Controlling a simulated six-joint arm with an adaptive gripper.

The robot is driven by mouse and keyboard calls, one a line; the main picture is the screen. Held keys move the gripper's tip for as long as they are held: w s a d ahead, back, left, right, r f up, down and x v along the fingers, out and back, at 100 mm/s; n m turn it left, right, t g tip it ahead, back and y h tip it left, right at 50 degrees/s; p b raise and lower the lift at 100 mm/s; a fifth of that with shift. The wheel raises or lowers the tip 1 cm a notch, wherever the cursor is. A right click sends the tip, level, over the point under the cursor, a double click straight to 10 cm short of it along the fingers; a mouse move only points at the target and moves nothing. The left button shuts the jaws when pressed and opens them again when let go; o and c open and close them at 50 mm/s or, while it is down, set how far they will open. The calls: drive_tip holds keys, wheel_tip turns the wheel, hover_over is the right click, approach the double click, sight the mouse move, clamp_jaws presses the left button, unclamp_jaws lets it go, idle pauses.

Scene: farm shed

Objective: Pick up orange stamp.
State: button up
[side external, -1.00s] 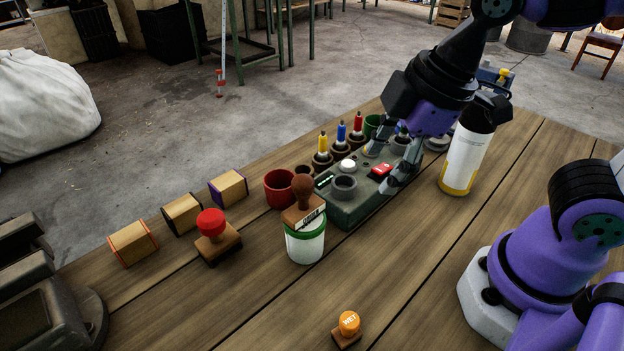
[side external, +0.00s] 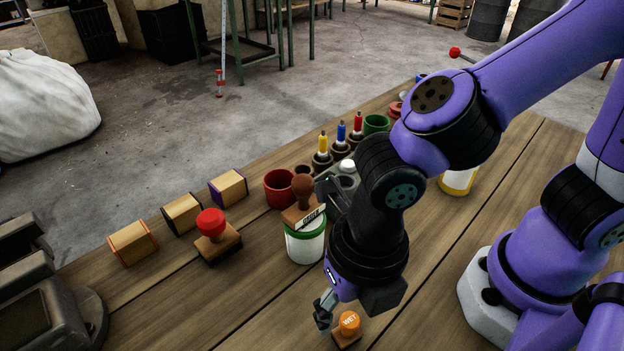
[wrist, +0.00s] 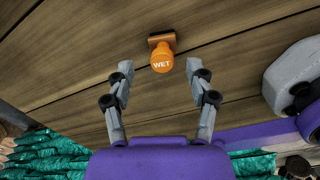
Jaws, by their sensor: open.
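The orange stamp (side external: 349,323) has a round orange knob marked WET on a small brown block. It stands upright on the wooden table near the front edge of the side view. In the wrist view the orange stamp (wrist: 162,58) is just beyond the fingertips, centred between them. My gripper (wrist: 159,66) is open and empty, its two fingers spread on either side of the stamp's line. In the side view my gripper (side external: 325,308) is close beside the stamp, on its left; one finger is partly hidden.
A red-knobbed stamp (side external: 213,235) and several wooden blocks (side external: 182,214) stand to the left. A red cup (side external: 279,188) is further back. The table around the orange stamp is clear.

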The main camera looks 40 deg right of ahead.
sight(350, 319)
wheel_tip(350, 319, down, 4)
drive_tip(key=shift+r, duration=0.2)
clamp_jaws()
drive_tip(key=shift+r, duration=0.15)
